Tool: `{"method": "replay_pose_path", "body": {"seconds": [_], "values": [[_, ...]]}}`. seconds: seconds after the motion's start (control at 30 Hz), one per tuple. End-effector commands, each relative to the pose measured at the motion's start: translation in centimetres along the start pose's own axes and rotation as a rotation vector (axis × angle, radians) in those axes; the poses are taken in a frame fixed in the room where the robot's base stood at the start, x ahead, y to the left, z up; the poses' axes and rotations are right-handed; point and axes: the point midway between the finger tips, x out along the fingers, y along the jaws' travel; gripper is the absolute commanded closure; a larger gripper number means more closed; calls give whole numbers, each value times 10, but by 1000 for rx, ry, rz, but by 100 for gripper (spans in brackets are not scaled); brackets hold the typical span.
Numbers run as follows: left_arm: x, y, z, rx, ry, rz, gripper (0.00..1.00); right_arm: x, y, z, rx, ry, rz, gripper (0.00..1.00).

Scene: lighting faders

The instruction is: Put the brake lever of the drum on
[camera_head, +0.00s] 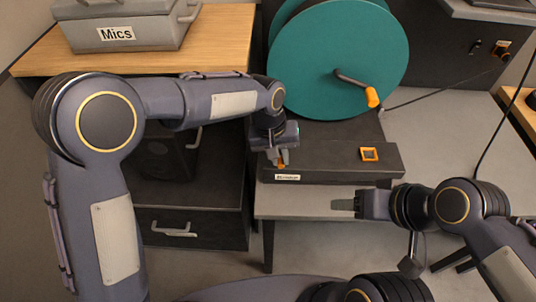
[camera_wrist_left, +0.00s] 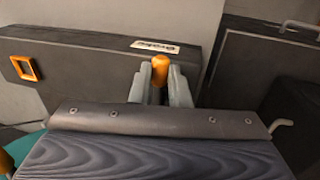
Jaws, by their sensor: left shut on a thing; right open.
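The teal drum (camera_head: 335,62) stands at the back, with an orange-tipped crank handle (camera_head: 371,97) on its face. In front of it is a dark base box (camera_head: 330,158) with a small white label, which reads like "Brake" in the left wrist view (camera_wrist_left: 155,46). My left gripper (camera_head: 281,160) is at the left end of this box, shut on the orange knob of the brake lever (camera_wrist_left: 160,68). The fingers hide the lever's lower part, so its angle is hard to tell. My right gripper (camera_head: 345,204) is open and empty, in front of the box's right half.
An orange square frame (camera_head: 369,154) sits on the box's right part. A grey case labelled Mics (camera_head: 125,25) stands on a wooden top at the back left. A dark drawer (camera_head: 190,228) is below it. A cable runs at the right.

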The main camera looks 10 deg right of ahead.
Motion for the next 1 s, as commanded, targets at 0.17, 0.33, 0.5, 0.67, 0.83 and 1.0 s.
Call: {"method": "replay_pose_path", "body": {"seconds": [0.17,0.33,0.5,0.67,0.83,1.0], "values": [[0,5,-1,-9,5,2,100,0,0,0,0,0,0,43],[0,5,-1,-11,6,3,100,0,0,0,0,0,0,43],[0,5,-1,-10,6,3,100,0,0,0,0,0,0,43],[0,5,-1,-10,5,2,64,0,0,0,0,0,0,43],[0,5,0,-9,4,1,62,0,0,0,0,0,0,43],[-2,5,-1,-9,5,1,62,0,0,0,0,0,0,43]]}}
